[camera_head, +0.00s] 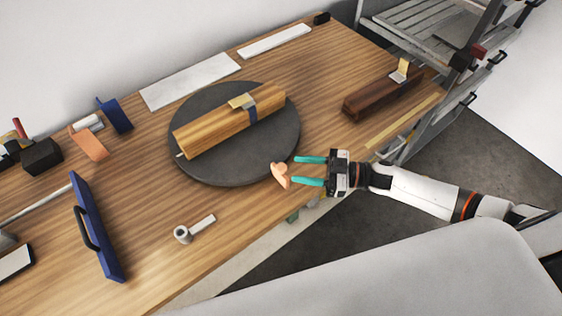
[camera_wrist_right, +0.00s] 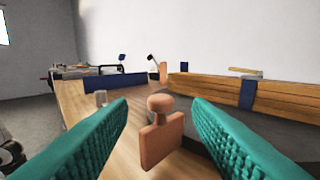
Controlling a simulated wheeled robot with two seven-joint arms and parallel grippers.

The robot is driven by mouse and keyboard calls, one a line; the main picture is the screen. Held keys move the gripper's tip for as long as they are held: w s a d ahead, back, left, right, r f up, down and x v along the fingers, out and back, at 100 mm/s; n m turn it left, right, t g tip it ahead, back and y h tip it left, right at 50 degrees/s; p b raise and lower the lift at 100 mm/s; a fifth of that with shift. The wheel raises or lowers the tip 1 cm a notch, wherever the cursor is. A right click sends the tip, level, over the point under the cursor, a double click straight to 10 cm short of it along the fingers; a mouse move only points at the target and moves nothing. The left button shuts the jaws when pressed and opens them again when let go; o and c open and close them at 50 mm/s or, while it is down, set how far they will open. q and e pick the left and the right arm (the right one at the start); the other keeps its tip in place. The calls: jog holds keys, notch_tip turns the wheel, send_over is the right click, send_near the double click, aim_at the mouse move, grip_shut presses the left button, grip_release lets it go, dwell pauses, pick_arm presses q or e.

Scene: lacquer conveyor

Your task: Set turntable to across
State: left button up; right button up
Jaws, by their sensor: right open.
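The turntable (camera_head: 215,173) is a dark grey disc on the wooden table. A long light-wood block (camera_head: 215,126) with a dark blue band lies on it, running from lower left to upper right. A peach-coloured handle (camera_head: 280,175) stands at the disc's lower right edge. My right gripper (camera_head: 311,170) has teal fingers and is open, pointing left at the handle. In the right wrist view the handle (camera_wrist_right: 162,140), with a rounded knob on top, shows between the open fingers (camera_wrist_right: 160,125), with gaps on both sides. My left gripper is not in view.
A dark brown wooden block (camera_head: 385,95) lies right of the turntable. A blue handled board (camera_head: 97,230) and a small grey cup-shaped piece (camera_head: 183,234) are at lower left. Pale strips (camera_head: 190,80) lie along the back. A metal rack (camera_head: 425,25) stands at right.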

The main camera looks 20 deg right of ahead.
aim_at(282, 166)
jog(key=p+x, duration=0.1)
jog(key=x, duration=0.5)
jog(key=shift+d, duration=0.1)
grip_shut()
